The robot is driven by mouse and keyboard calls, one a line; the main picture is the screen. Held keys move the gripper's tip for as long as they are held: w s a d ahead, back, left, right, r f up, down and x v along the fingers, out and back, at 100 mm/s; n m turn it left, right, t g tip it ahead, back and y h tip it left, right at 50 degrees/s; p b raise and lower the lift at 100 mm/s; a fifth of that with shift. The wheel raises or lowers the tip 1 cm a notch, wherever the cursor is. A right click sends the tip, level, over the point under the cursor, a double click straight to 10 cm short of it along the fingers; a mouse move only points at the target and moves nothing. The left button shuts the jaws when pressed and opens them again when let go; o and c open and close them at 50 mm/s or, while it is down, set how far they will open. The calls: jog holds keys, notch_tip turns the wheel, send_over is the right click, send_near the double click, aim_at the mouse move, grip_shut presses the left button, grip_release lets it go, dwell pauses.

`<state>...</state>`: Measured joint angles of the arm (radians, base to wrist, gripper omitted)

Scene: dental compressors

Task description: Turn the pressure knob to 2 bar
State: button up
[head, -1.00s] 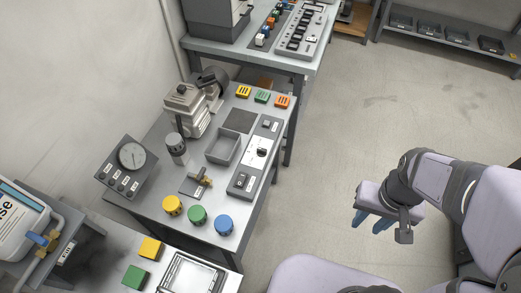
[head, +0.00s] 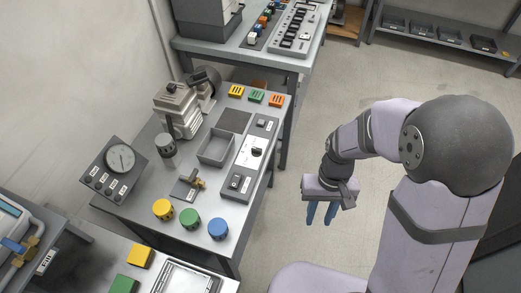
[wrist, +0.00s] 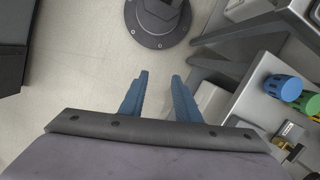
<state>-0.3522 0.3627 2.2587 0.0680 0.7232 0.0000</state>
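A long grey control panel (head: 248,160) lies along the right side of the metal workbench. A dark knob (head: 257,152) on a white dial sits in the middle of this panel; its scale is too small to read, so I cannot confirm it is the pressure knob. A round gauge (head: 120,158) stands on a dark box at the bench's left; its reading is not legible. My gripper (head: 319,215) hangs over the floor right of the bench, apart from it. Its blue fingers, also in the wrist view (wrist: 160,80), are open with nothing between them.
Yellow (head: 163,209), green (head: 189,219) and blue (head: 218,229) round caps stand at the bench's near edge. A brass valve (head: 197,183), an empty grey tray (head: 216,147) and a compressor (head: 177,110) are on the bench.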

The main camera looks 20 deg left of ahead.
jog(key=w+a+f+m+y, duration=0.1)
jog(key=w+a+f+m, duration=0.15)
jog(key=w+a, duration=0.45)
jog(key=m+t+y, duration=0.2)
jog(key=m+y, duration=0.2)
jog(key=m, duration=1.1)
send_near(258, 149)
jog(key=m, duration=0.4)
jog(key=shift+s+a+f, duration=0.15)
jog(key=shift+f, duration=0.05)
jog(key=shift+x, duration=3.65)
jog(key=shift+c, duration=0.6)
grip_shut()
